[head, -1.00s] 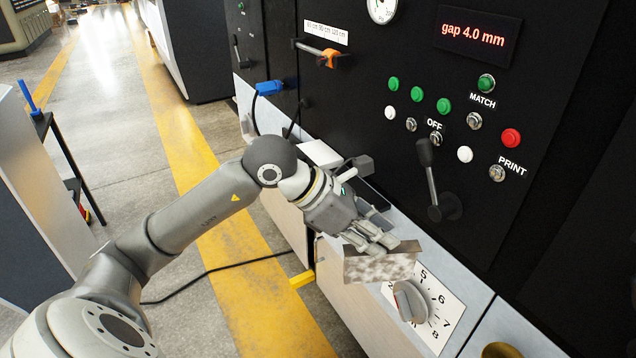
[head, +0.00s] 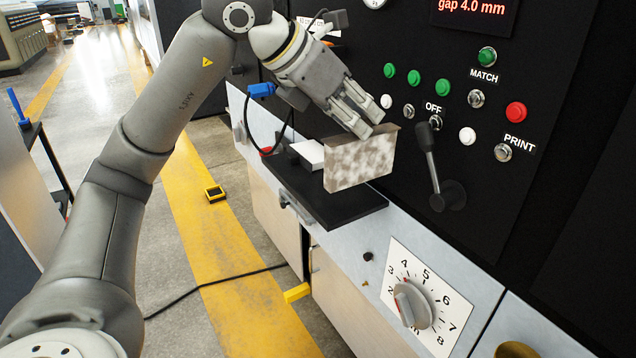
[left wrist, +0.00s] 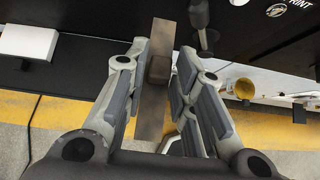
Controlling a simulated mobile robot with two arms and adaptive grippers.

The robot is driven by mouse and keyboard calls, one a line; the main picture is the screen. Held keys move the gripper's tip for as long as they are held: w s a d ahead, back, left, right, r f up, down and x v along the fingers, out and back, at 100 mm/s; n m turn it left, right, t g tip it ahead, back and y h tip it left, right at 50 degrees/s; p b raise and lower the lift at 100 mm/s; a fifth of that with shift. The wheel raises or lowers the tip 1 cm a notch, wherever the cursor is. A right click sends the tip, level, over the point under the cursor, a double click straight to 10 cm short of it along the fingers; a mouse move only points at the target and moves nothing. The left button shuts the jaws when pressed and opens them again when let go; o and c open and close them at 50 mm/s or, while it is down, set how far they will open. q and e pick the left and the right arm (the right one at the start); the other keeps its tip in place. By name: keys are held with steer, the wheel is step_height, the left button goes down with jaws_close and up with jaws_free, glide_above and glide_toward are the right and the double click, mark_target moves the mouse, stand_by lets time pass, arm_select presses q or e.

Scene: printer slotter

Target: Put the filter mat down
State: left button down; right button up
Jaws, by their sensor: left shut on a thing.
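The filter mat (head: 358,163) is a flat rectangular piece with a mottled grey and white face and a brown top edge. My left gripper (head: 368,130) is shut on its top edge and holds it upright, above or in front of the black shelf (head: 345,211) on the machine front. I cannot tell whether its lower edge touches the shelf. In the left wrist view the mat (left wrist: 155,75) shows edge-on as a brown strip between the fingers (left wrist: 158,85). My right gripper is not in view.
A white block (head: 309,154) lies on the black shelf, left of the mat. A numbered dial (head: 411,302) is on the panel to the lower right. A black lever (head: 430,160) sticks out right of the mat. A cable (head: 215,285) crosses the floor.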

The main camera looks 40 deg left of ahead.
arm_select(q)
steer(key=shift+a+r, duration=0.2)
steer(key=shift+r, duration=0.1)
steer(key=shift+a, duration=0.2)
steer(key=w+a+f+p, duration=0.3)
steer(key=w+a+f, duration=0.6)
steer(key=f, duration=0.3)
steer(key=shift+w+a+f, duration=0.25)
steer(key=shift+a+f, duration=0.15)
steer(key=shift+f, duration=0.35)
steer(key=c, duration=1.2)
jaws_free()
